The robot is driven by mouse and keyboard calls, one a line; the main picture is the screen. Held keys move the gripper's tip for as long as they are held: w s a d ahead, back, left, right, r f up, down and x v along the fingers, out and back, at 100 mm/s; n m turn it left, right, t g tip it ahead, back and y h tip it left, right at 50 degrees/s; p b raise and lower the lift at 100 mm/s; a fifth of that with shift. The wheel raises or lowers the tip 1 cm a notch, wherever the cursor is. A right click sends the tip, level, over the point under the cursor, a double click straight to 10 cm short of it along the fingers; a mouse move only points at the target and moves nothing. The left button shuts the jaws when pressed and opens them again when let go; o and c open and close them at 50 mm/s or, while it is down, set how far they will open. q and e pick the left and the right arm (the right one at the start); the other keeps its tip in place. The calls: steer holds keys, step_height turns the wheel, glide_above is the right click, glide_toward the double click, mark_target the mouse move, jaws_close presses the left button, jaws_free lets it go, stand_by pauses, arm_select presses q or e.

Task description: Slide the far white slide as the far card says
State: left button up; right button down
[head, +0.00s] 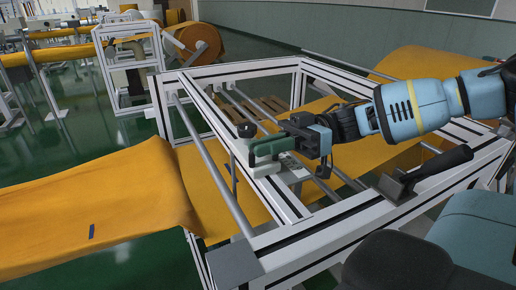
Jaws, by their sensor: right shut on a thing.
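A white slide (262,165) sits on the rails inside the white metal frame, near its left side. A dark green handle (266,147) stands on it, with a black knob (246,130) just behind. My right gripper (290,143) reaches in from the right and is shut on the green handle; its fingertips are partly hidden against it. Whether this is the far slide I cannot tell, as no second slide shows clearly. I cannot make out a card. My left gripper is not in view.
The white frame (270,70) surrounds the slide, with long grey rails across it. Orange felt (90,200) runs out to the left. A black handle (440,164) on a bracket rests at the frame's near right side. Felt rolls (195,42) stand behind.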

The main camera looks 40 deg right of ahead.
steer(key=shift+w+r, duration=0.1)
steer(key=shift+w, duration=0.05)
steer(key=c, duration=1.5)
jaws_free()
steer(key=p+v, duration=0.1)
steer(key=v, duration=0.7)
steer(key=shift+a, duration=0.1)
